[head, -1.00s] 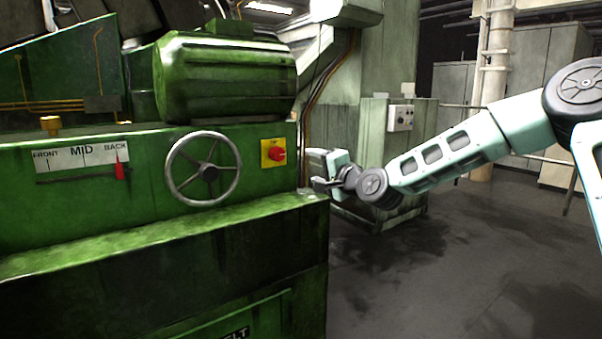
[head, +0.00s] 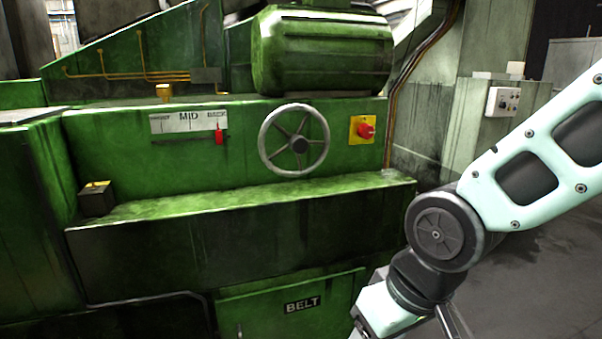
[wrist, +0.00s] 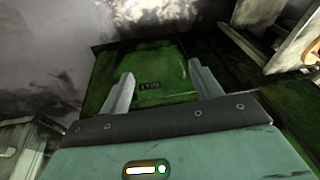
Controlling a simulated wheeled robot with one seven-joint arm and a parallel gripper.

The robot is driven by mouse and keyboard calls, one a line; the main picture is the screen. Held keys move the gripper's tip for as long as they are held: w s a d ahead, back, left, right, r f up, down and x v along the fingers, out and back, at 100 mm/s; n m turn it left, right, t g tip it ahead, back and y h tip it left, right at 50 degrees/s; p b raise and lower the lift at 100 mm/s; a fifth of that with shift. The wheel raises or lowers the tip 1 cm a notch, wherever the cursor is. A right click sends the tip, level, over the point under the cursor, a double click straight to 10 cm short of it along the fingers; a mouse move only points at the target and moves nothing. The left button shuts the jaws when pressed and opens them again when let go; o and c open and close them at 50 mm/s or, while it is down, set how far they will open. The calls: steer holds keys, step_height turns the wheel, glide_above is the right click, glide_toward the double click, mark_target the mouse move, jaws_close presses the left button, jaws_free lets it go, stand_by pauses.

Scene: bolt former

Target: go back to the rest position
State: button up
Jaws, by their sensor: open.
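My gripper (wrist: 160,85) is open in the wrist view, with its two pale fingers spread and nothing between them. Beyond the fingers is a green panel with a small dark label (wrist: 150,86), too small to read surely. In the head view my arm comes in from the right and bends down in front of the machine's lower right corner. The bottom edge cuts off the arm's end there, so the fingertips cannot be made out.
The green machine (head: 330,225) fills the left and middle. It has a handwheel (head: 294,139), a red switch (head: 366,130), a red pointer (head: 219,134) at the scale's BACK end and a shut BELT door (head: 285,318). Open floor (head: 535,270) lies at right.

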steer(key=s+d+r+n+g+h, duration=0.2)
steer(key=s+d+n, duration=0.15)
steer(key=s, duration=0.65)
step_height(320, 180, up, 15)
steer(key=m+p, duration=0.1)
steer(key=p, duration=1.5)
steer(key=shift+w+d, duration=0.15)
steer(key=shift+w, duration=0.1)
